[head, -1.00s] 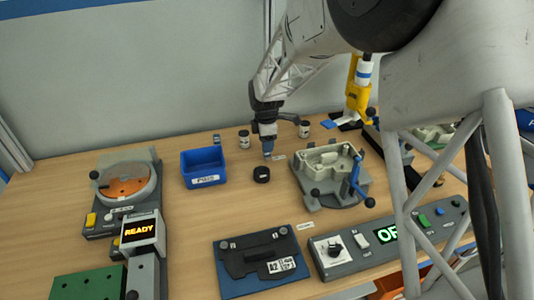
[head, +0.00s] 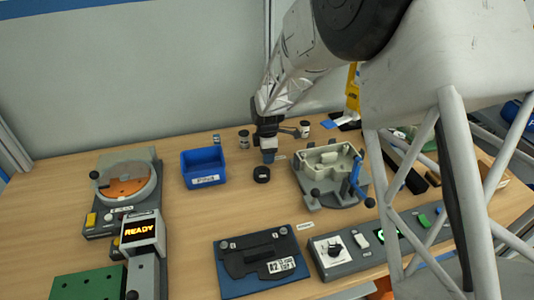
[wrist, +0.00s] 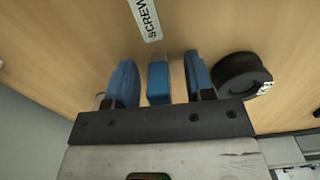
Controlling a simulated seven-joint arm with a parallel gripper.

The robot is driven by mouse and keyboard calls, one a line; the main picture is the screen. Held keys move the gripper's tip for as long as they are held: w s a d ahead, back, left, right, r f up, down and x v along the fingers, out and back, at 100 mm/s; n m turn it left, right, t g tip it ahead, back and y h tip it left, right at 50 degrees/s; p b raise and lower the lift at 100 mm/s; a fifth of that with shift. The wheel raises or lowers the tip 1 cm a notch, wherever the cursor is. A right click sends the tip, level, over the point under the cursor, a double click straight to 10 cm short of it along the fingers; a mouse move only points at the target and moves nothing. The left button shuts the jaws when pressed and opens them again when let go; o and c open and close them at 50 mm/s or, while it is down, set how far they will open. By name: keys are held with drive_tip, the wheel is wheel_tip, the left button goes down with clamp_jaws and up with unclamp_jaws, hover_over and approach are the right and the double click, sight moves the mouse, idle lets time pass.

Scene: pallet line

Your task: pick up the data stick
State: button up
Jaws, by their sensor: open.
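My gripper (head: 268,157) points down at the table toward the back middle in the head view. In the wrist view, its two blue fingers (wrist: 160,85) are apart. A small blue block, seemingly the data stick (wrist: 158,82), is between them, with a visible gap on each side. The lower end of the stick is hidden by the gripper's dark bar. In the head view I cannot make the stick out from the fingertips.
A black round part (wrist: 243,75) is just right of the fingers; it shows in the head view (head: 261,174) too. A SCREW label (wrist: 145,18) lies nearby.

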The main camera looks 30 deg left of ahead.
idle(0.4)
clamp_jaws()
drive_tip(key=shift+r, duration=0.15)
drive_tip(key=shift+r, duration=1.45)
drive_tip(key=shift+s+d+r, duration=0.2)
drive_tip(key=s+d, duration=0.3)
drive_tip(key=s+d+r, duration=0.1)
drive_tip(key=s+d, duration=0.6)
drive_tip(key=s, duration=0.1)
drive_tip(key=shift+s+d+r, duration=0.2)
